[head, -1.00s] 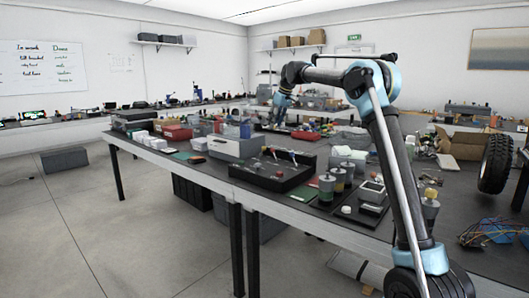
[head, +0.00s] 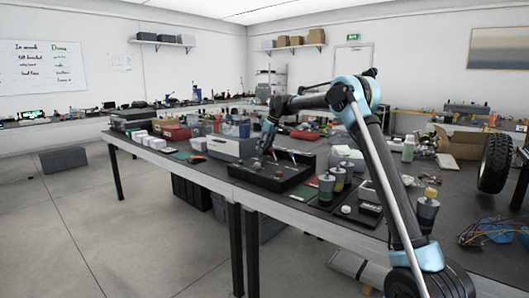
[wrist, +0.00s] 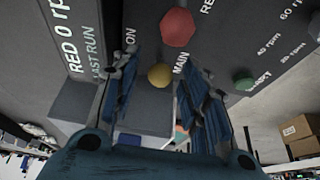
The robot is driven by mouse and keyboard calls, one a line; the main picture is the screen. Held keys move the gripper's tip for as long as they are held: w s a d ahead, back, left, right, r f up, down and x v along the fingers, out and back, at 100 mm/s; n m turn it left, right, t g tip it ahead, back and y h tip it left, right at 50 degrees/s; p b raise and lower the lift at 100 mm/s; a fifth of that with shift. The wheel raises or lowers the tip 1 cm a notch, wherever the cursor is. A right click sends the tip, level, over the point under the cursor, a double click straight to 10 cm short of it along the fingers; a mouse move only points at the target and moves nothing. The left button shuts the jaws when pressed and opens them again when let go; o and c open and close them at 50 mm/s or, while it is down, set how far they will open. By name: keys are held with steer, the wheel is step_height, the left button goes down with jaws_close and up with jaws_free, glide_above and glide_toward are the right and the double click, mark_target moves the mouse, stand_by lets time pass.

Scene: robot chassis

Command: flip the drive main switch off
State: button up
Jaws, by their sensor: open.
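The black control box (head: 262,178) sits on the near bench in the head view, with small red knobs and levers on top. My gripper (head: 265,149) is above its left back part, pointing down. In the wrist view my open gripper (wrist: 160,68) has one finger on each side of a yellow round knob (wrist: 160,76). The knob is beside the "MAIN" label, with "ON" to its left; it looks like the main switch's tip. I cannot tell whether the fingers touch it. The switch's lower part is hidden.
A red hexagonal knob (wrist: 177,27) and a green knob (wrist: 244,84) are close by on the panel. A grey box (head: 232,148) stands behind the control box. Grey canisters (head: 326,187) stand to its right.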

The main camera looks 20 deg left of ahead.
steer(key=shift+x, duration=1.1)
jaws_close()
steer(key=shift+a, duration=0.1)
